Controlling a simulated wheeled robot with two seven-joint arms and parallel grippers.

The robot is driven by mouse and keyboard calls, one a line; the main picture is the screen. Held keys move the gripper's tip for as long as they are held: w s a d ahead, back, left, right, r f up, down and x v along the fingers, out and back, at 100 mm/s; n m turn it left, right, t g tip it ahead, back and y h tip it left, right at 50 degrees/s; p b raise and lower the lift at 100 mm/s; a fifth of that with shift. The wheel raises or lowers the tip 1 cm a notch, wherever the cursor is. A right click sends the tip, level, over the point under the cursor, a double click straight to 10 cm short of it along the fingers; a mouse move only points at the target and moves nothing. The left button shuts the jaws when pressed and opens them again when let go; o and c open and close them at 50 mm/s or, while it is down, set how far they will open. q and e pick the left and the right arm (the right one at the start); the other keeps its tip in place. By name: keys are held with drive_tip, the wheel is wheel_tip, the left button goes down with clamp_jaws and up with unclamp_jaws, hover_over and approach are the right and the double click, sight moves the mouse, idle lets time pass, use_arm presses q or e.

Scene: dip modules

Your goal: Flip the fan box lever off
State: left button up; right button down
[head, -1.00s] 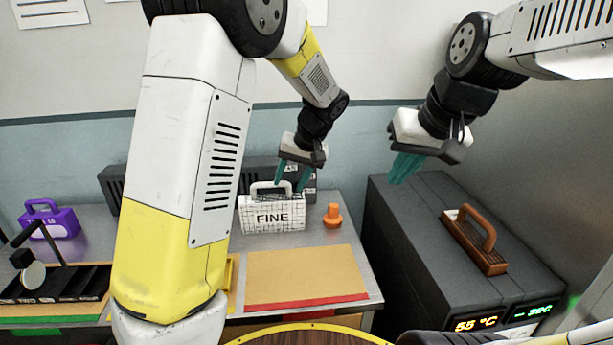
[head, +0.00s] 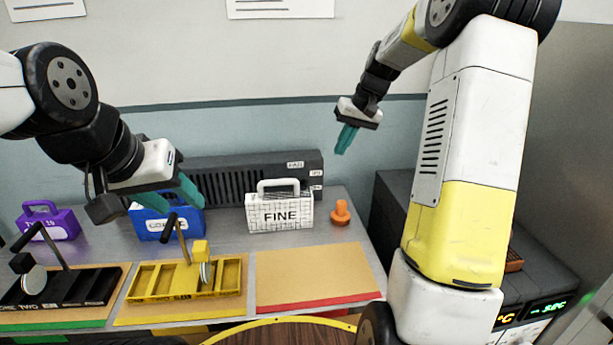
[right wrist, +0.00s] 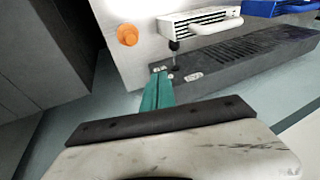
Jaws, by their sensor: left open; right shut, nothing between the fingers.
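The fan box (head: 225,178), long, dark grey and slotted, stands at the back of the bench, with small white labels at its right end. It also shows in the right wrist view (right wrist: 235,62). There, a black-knobbed lever (right wrist: 175,46) stands up near its labelled end. I cannot make out the lever in the head view. My right gripper (head: 343,143) is shut and empty, above and right of the box's labelled end. In the right wrist view its fingers (right wrist: 157,80) point toward the lever's base; contact is unclear. My left gripper (head: 165,200) is open over the blue box.
The white FINE box (head: 280,213) stands before the fan box, with an orange knob (head: 340,213) to its right. A blue box (head: 152,226), a purple box (head: 62,224), and yellow (head: 160,285) and black (head: 75,288) racks are at left. A dark oven (head: 395,195) stands right.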

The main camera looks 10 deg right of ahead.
drive_tip(key=s+a+x, duration=0.1)
drive_tip(key=a+x, duration=0.1)
drive_tip(key=x, duration=1.1)
drive_tip(key=shift+s+a+r, duration=0.2)
drive_tip(key=shift+r, duration=0.05)
